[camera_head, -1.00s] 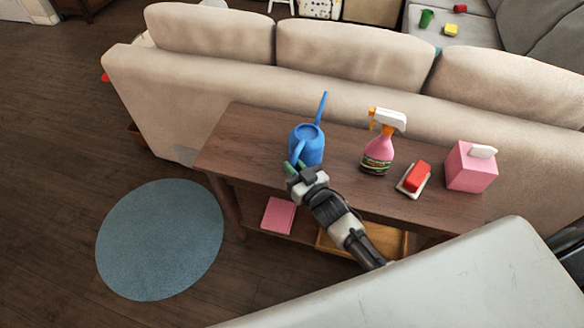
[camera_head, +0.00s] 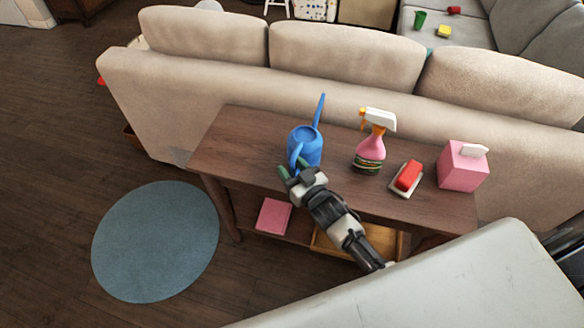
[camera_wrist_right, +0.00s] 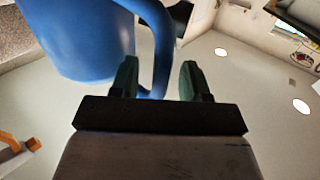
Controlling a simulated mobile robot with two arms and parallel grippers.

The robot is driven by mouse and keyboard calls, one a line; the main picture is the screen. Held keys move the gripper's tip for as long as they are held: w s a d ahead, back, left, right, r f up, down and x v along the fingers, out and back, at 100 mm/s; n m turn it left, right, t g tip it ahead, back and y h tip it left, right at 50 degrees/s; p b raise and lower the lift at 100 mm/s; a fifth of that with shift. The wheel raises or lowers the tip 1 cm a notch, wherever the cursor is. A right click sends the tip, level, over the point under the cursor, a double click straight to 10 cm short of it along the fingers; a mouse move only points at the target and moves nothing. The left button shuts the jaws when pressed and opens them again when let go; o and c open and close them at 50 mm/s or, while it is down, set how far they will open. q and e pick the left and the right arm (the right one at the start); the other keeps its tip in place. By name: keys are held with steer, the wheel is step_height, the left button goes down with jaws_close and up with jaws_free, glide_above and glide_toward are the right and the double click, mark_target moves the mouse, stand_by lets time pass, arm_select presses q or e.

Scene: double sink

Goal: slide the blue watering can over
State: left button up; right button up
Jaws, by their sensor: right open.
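The blue watering can (camera_head: 305,143) stands upright on the wooden console table (camera_head: 240,150), left of its middle, with its spout pointing up and back. My right gripper (camera_head: 291,170) is at the can's near side, by its handle. In the right wrist view the can's body (camera_wrist_right: 80,38) fills the upper left. Its handle (camera_wrist_right: 158,45) hangs down between the two green fingertips of the open gripper (camera_wrist_right: 160,80). I cannot tell whether a finger touches it. My left gripper is not in view.
Right of the can stand a pink spray bottle (camera_head: 369,152), a red sponge on a dish (camera_head: 408,177) and a pink tissue box (camera_head: 462,167). The beige sofa (camera_head: 220,85) is behind the table. The tabletop left of the can is clear. A pink book (camera_head: 274,216) lies on the lower shelf.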

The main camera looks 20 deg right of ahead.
steer(key=v, duration=1.1)
stand_by(0.3)
steer(key=s+d+f+g+h, duration=0.1)
steer(key=s+f+g, duration=0.25)
steer(key=f, duration=0.35)
steer(key=s+d+f+g+h+p, duration=0.15)
steer(key=s+f, duration=0.25)
steer(key=f, duration=0.4)
steer(key=s+f+g+h, duration=0.1)
steer(key=s+f+g, duration=0.2)
steer(key=f, duration=0.4)
steer(key=s+f+g, duration=0.4)
steer(key=s+f, duration=0.2)
steer(key=s, duration=0.6)
steer(key=s+d+f+g+h, duration=0.1)
steer(key=s+f+g, duration=0.3)
steer(key=s+f, duration=0.3)
steer(key=s+p, duration=0.1)
steer(key=s, duration=0.4)
steer(key=shift+d+m, duration=0.3)
